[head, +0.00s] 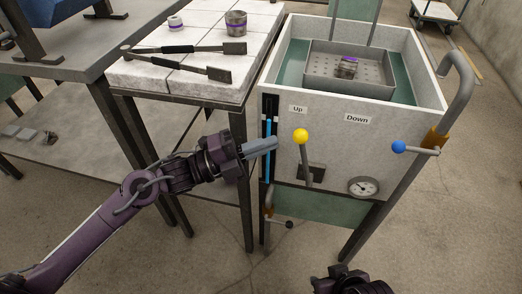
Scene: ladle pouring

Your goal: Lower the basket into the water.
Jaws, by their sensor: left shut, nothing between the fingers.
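The grey perforated basket (320,75) hangs on two rods inside the pale tank (325,140), with greenish water (290,68) around it. A metal part with a purple band (347,66) lies in the basket. On the tank's front, a lever with a yellow knob (301,136) stands nearly upright below the "Up" label (298,109); the "Down" label (356,118) is to its right. My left gripper (272,143) is shut and empty, just left of the yellow knob with a small gap visible. My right gripper (350,279) is partly cut off at the bottom edge; its fingers are unclear.
A blue-knobbed handle (399,147) and a gauge (363,187) are on the tank's right front. Open floor lies in front.

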